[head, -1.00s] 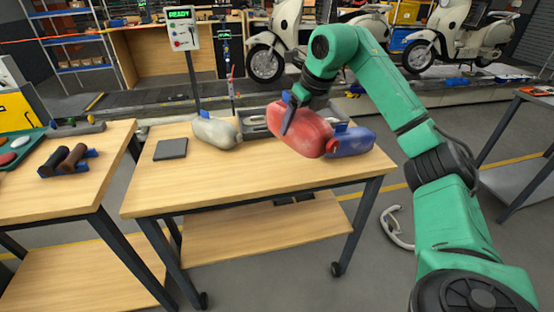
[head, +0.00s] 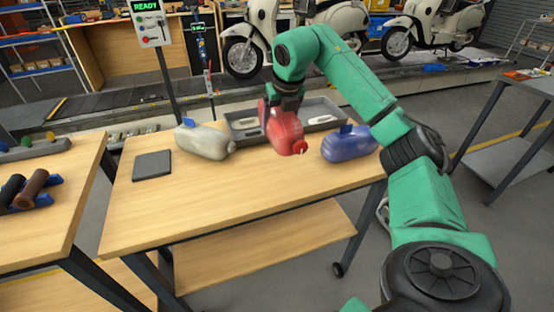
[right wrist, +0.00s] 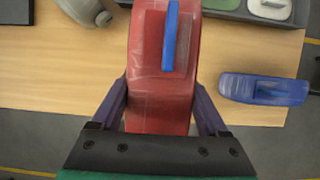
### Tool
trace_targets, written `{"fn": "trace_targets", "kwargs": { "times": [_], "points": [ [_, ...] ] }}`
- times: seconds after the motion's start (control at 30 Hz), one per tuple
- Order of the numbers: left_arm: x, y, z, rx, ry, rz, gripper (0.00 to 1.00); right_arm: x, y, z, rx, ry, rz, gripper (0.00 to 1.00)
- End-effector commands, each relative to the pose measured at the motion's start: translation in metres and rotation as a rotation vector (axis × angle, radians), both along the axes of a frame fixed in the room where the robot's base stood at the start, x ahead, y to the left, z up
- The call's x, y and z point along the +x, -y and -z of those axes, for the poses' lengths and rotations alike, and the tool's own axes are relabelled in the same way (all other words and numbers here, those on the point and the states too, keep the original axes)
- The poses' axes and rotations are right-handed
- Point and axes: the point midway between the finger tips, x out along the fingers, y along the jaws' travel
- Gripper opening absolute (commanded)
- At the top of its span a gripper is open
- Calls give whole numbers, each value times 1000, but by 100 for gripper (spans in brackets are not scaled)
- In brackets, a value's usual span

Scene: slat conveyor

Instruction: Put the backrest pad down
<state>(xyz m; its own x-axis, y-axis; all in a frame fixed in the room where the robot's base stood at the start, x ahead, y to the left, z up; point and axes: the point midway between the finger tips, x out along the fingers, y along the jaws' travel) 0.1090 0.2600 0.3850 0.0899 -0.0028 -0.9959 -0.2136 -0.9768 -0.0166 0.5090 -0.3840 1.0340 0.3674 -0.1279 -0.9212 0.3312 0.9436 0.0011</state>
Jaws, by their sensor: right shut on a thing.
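My right gripper (head: 287,100) is shut on a red tank-shaped thing (head: 284,131), which has a red cap at its near end. In the right wrist view the gripper's two fingers (right wrist: 161,88) press its sides, and a blue handle strip lies along the red body (right wrist: 145,62). It hangs over the middle of the wooden table (head: 235,192); whether it touches the top I cannot tell. What I hold looks like a tank, not a pad. A flat dark grey pad (head: 152,165) lies on the table's left part. My left gripper is not in view.
A cream tank (head: 203,141) stands left and a blue tank (head: 349,145) right of the red one. A grey tray (head: 322,108) with pale parts is behind. The table's front is clear.

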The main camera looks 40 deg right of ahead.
Motion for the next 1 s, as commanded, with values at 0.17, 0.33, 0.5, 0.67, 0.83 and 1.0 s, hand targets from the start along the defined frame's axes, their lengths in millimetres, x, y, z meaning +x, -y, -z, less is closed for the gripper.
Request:
{"fn": "trace_targets", "kwargs": {
  "times": [0.17, 0.33, 0.5, 0.67, 0.83, 1.0],
  "points": [
    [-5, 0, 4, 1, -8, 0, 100, -1, 0, 58, -1, -5, 0, 0],
    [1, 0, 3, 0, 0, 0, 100, 0, 0, 86, 1, -1, -1, 0],
    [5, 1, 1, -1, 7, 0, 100, 0, 0, 115, 1, -1, 0, 0],
    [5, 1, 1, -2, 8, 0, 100, 1, 0, 119, 1, 3, 0, 0],
    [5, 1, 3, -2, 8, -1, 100, 1, 0, 122, 1, 2, -1, 0],
    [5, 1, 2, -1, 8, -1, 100, 0, 0, 121, 1, 0, 0, 100]
  ]
}}
